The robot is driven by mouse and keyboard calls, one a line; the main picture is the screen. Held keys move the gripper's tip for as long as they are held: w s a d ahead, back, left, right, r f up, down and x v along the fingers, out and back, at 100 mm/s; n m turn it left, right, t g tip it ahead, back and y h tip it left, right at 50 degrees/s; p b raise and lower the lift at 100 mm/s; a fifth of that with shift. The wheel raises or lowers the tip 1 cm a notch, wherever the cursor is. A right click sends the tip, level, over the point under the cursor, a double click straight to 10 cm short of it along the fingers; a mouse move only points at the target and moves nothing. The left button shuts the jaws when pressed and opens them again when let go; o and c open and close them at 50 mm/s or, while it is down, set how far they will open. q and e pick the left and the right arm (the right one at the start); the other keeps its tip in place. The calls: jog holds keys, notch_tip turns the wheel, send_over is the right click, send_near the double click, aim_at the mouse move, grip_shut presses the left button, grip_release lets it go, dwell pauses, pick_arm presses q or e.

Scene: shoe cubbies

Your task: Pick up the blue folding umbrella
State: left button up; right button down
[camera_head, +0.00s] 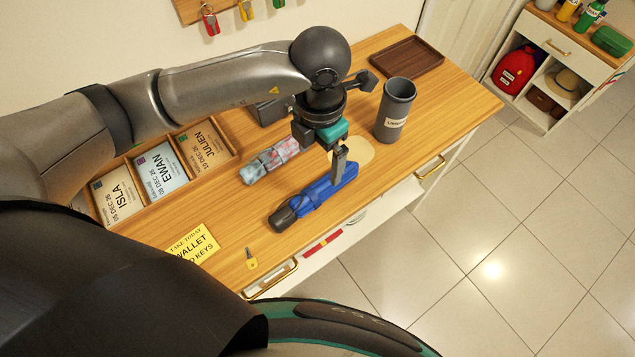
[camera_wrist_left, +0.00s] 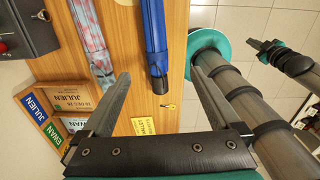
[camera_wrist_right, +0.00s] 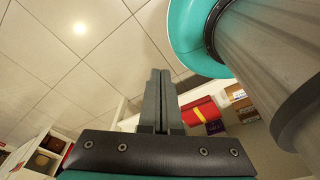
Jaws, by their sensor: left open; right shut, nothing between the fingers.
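The blue folding umbrella (camera_head: 318,195) lies on the wooden table near its front edge, its dark handle end toward the lower left. My left gripper (camera_head: 338,165) is over the umbrella's upper right part; one finger overlaps it in the head view, and I cannot tell if they touch. In the left wrist view the umbrella (camera_wrist_left: 155,38) lies beyond and between the open, empty fingers (camera_wrist_left: 160,75). My right gripper (camera_wrist_right: 159,72) is shut and empty, over the floor side in the right wrist view; it is not seen in the head view.
A red-and-grey patterned umbrella (camera_head: 270,161) lies beside the blue one. A dark grey cup (camera_head: 394,110) stands to the right, a brown tray (camera_head: 407,57) behind it. Name cards in a wooden holder (camera_head: 104,212), a yellow note (camera_head: 192,244) and a yellow-headed key (camera_head: 251,262) are at left.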

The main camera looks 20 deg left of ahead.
aim_at(317, 189)
pick_arm(q)
jog(key=f, duration=1)
jog(key=shift+w+a+b, duration=0.15)
jog(key=shift+w+b, duration=0.15)
jog(key=shift+b, duration=0.1)
jog(key=shift+a+f, duration=0.15)
jog(key=shift+f, duration=2.9)
pick_arm(e)
jog(key=s, duration=0.1)
jog(key=f, duration=0.1)
jog(key=s+f, duration=0.1)
jog(key=shift+s+d+g, duration=0.25)
jog(key=shift+s+g, duration=0.05)
pick_arm(q)
jog(key=shift+r, duration=0.1)
grip_shut()
pick_arm(e)
jog(key=shift+s, duration=0.15)
